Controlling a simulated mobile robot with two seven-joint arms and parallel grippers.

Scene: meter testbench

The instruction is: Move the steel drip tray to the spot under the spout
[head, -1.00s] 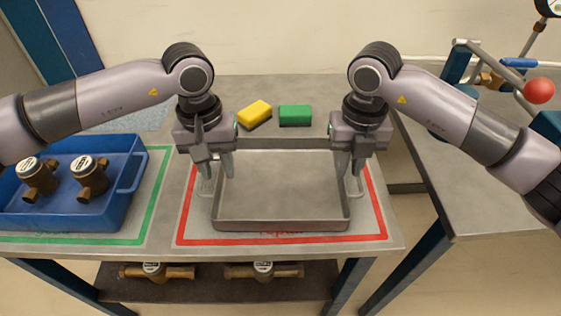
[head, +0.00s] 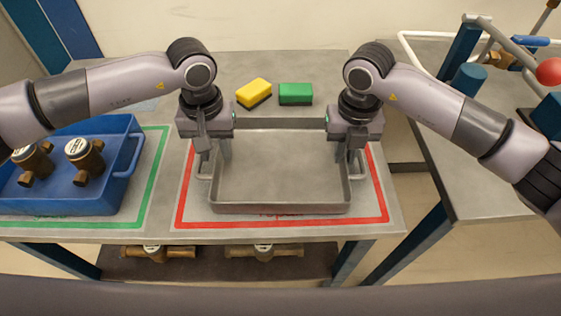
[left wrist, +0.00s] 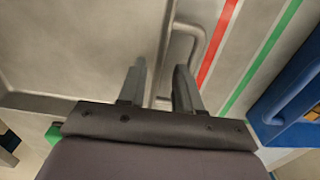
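The steel drip tray (head: 280,209) lies flat inside the red-outlined area of the table. It is a shallow, empty grey pan with a loop handle at each short side. My left gripper (head: 216,152) is pointed down at the tray's left side. In the left wrist view its two fingers (left wrist: 160,85) stand apart, with the tray's rim and loop handle (left wrist: 198,42) around and between them. My right gripper (head: 349,155) points down at the right handle, its fingers apart. Whether either finger touches the tray is hidden. I cannot make out the spout.
A blue crate (head: 126,188) with brass meters stands left, in a green outline. A yellow sponge (head: 253,92) and a green sponge (head: 295,93) lie behind the tray.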

